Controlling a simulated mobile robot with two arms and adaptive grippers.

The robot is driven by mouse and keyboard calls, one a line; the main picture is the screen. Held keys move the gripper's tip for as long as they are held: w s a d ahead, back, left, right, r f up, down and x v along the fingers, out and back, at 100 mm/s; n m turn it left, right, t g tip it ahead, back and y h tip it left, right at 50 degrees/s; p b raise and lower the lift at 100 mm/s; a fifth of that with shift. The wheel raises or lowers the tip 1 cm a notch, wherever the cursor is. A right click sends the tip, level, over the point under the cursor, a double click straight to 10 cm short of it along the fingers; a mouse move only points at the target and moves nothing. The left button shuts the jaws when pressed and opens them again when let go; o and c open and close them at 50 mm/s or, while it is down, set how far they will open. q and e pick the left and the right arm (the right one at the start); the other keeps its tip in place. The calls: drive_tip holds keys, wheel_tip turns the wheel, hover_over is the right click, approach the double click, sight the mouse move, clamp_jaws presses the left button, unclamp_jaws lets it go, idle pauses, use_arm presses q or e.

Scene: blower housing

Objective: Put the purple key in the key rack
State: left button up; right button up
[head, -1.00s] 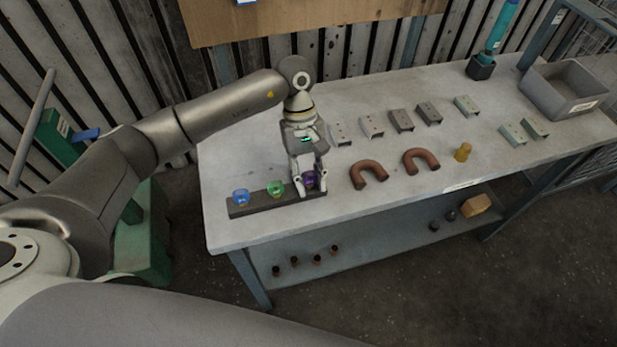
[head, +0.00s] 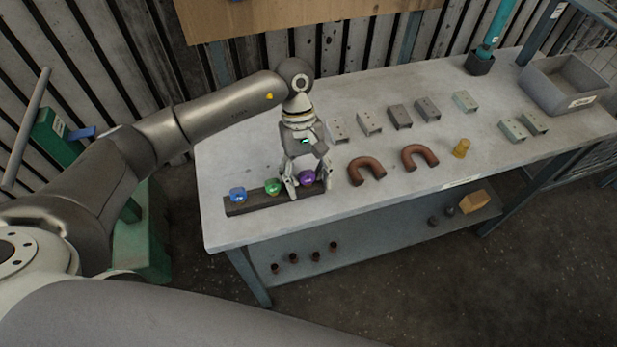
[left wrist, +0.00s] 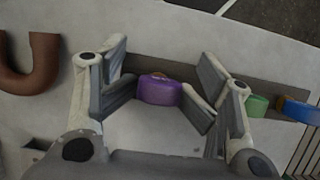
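The key rack (head: 245,207) is a long dark bar lying near the left front edge of the table. The purple key (head: 306,177) is at its right end; it also shows in the left wrist view (left wrist: 160,92). My left gripper (head: 307,186) is open over that end, with its fingers spread on both sides of the purple key. In the left wrist view my left gripper (left wrist: 158,100) shows gaps between its fingers and the key. The lower part of the purple key is hidden. My right gripper is not in view.
A green key (head: 272,187) and a blue key (head: 237,194) stand in the rack to the left. Two brown curved pipes (head: 420,155), several grey metal brackets (head: 400,117) and a yellow part (head: 461,148) lie to the right. A grey bin (head: 565,90) stands far right.

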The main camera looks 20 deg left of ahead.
use_arm(q)
drive_tip(key=shift+a+f, duration=0.1)
drive_tip(key=shift+a, duration=0.1)
drive_tip(key=v, duration=1.2)
drive_tip(key=shift+d, duration=0.2)
